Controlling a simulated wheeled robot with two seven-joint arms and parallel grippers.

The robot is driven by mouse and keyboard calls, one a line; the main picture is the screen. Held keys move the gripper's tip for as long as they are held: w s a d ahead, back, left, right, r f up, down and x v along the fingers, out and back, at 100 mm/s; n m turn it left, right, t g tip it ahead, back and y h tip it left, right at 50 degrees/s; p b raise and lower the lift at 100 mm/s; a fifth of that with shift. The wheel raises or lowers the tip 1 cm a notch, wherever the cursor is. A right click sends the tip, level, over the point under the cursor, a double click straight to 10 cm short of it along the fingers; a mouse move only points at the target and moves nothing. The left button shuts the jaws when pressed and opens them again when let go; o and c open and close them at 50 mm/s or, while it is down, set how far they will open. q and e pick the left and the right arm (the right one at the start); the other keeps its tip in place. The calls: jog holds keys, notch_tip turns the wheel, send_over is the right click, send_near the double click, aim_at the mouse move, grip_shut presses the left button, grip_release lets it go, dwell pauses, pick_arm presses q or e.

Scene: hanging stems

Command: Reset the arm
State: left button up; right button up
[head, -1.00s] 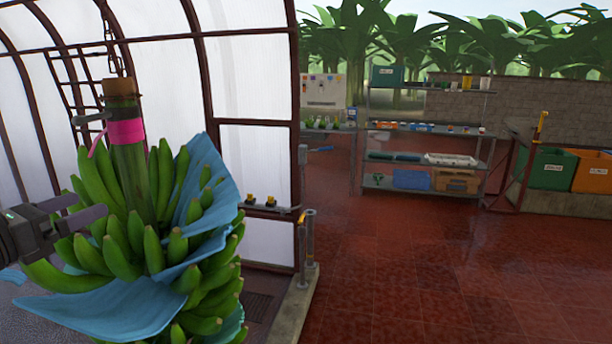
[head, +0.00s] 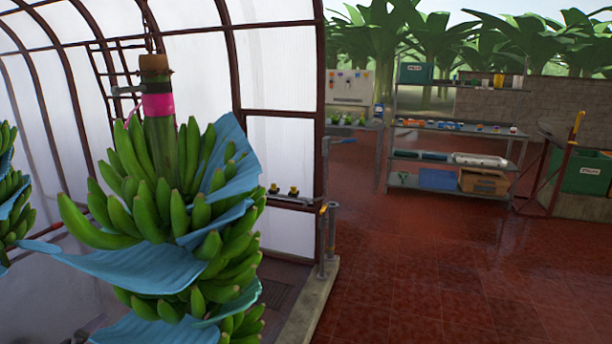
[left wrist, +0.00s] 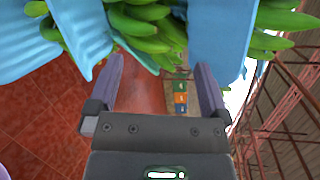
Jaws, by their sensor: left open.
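A hanging bunch of green bananas (head: 190,215) with blue sheets (head: 150,268) between its layers hangs at the left of the head view. Its cut stem (head: 154,65) has a pink band (head: 158,105) and hangs from a chain. My left gripper (left wrist: 158,66) shows in the left wrist view, with its two fingers wide apart and nothing between them. Green bananas (left wrist: 145,25) and blue sheets (left wrist: 85,30) are just beyond its fingertips in that view. My left gripper is out of the head view. My right gripper is in neither view.
A second bunch (head: 10,190) shows at the left edge. A metal shelf rack (head: 450,135) with bins stands at the back, and a green crate (head: 582,171) stands at the right. Posts (head: 328,220) stand on a low kerb. The red tiled floor (head: 430,270) is clear.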

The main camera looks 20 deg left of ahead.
pick_arm(q)
jog(key=s+d+f+n+g+b, duration=0.1)
jog(key=s+d+f+n+g, duration=0.3)
jog(key=f, duration=0.7)
jog(key=s+d+f+n+g+b, duration=0.2)
jog(key=s+d+f+n, duration=0.3)
jog(key=f, duration=0.5)
jog(key=s+d+f+n+g+b, duration=0.1)
jog(key=s+d+f+n+g, duration=0.15)
jog(key=s+f, duration=0.65)
jog(key=s+d+f+n+g+h+b, duration=0.1)
jog(key=s+d+f+n+g, duration=0.1)
jog(key=s+d+f, duration=0.4)
jog(key=s+d+f+n+g+h+b, duration=0.1)
jog(key=s+d+f+n+g, duration=0.2)
jog(key=d, duration=0.9)
jog(key=s+f+g, duration=0.1)
jog(key=s+f, duration=0.2)
jog(key=s, duration=0.1)
jog(key=shift+s+d+f+h, duration=0.25)
jog(key=shift+s+f+h, duration=0.05)
jog(key=shift+f+h, duration=0.1)
jog(key=shift+n, duration=0.25)
